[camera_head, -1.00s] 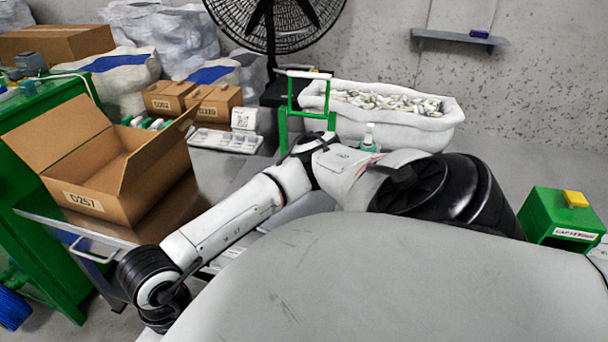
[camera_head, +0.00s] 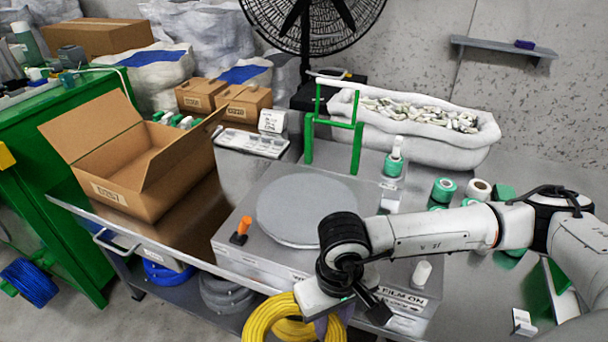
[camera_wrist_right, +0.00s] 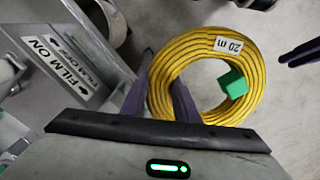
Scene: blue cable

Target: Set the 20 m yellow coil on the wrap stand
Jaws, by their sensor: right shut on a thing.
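The yellow coil (camera_head: 262,318) hangs below the front edge of the steel table in the head view. In the right wrist view the coil (camera_wrist_right: 252,75) shows its white "20 m" label and a green block on its ring. My right gripper (camera_wrist_right: 160,85) is shut on the left side of the coil's ring; in the head view the gripper (camera_head: 330,322) is partly hidden by my wrist. The wrap stand (camera_head: 305,205) is a grey box with a round grey disc on top and a green frame behind; the disc is bare. My left gripper is not seen.
An open cardboard box (camera_head: 140,165) stands left of the stand. Blue (camera_head: 168,274) and grey (camera_head: 225,294) coils lie on the lower shelf. An orange-topped knob (camera_head: 241,230) and green rolls (camera_head: 443,190) flank the disc. A dark pronged shape (camera_wrist_right: 300,52) is unclear.

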